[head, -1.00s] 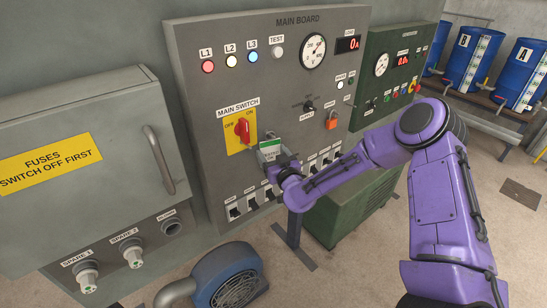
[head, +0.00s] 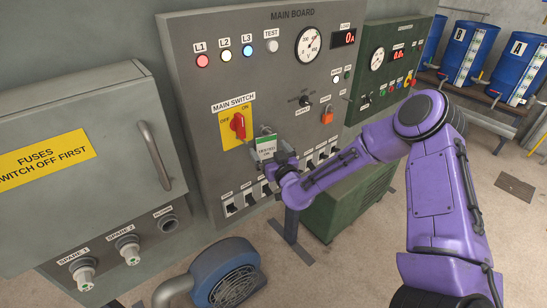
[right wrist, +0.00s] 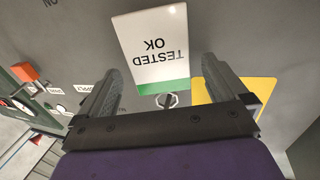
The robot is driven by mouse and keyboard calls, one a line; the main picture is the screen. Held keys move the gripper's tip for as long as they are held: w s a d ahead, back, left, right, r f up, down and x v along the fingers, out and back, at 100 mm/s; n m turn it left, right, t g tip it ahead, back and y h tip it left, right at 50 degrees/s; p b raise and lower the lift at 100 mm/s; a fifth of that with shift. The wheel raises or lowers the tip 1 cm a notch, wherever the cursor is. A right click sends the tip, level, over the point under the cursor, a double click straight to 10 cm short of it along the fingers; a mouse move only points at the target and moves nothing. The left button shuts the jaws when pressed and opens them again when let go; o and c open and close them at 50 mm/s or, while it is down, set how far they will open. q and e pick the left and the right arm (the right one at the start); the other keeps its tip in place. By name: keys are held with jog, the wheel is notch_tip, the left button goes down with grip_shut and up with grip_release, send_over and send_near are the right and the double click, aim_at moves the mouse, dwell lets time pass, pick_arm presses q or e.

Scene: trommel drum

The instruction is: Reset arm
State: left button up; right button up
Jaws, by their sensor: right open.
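My right gripper (head: 268,156) is open in front of the main board (head: 200,110), just below and right of the red main switch (head: 238,125). A white and green "TESTED OK" tag (head: 266,146) is at the gripper. In the right wrist view the tag (right wrist: 151,45) appears upside down between the spread fingers of the right gripper (right wrist: 162,68), with a gap on both sides. A round slotted fitting (right wrist: 167,100) shows by the tag's green end. The switch handle stands near upright on its yellow plate. My left gripper is out of view.
A row of breakers (head: 250,196) lies below the gripper. A grey fuse box (head: 80,200) with a handle is at left, a blue blower (head: 225,275) below. A green cabinet (head: 350,200) and blue barrels (head: 470,55) stand at right.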

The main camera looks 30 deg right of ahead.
jog(key=s+a+b, duration=0.1)
jog(key=s+b, duration=0.1)
jog(key=s, duration=0.7)
jog(key=shift+s+a, duration=0.25)
jog(key=shift+a, duration=0.1)
jog(key=s+a+f+m+g+b, duration=0.1)
jog(key=s+f+m+g, duration=0.4)
jog(key=f, duration=0.5)
jog(key=s+a+f+m+g+b, duration=0.15)
jog(key=s+f+g, duration=0.35)
jog(key=f, duration=0.5)
jog(key=s+a+f+n+g, duration=0.1)
jog(key=s+f+g, duration=0.1)
jog(key=s+f, duration=0.4)
jog(key=s+a+f+g, duration=0.1)
jog(key=s+f, duration=0.6)
jog(key=s, duration=0.7)
jog(key=shift+s+f+n+g, duration=0.15)
jog(key=shift+s+n+g, duration=0.15)
jog(key=shift+g, duration=0.5)
jog(key=shift+w, duration=0.1)
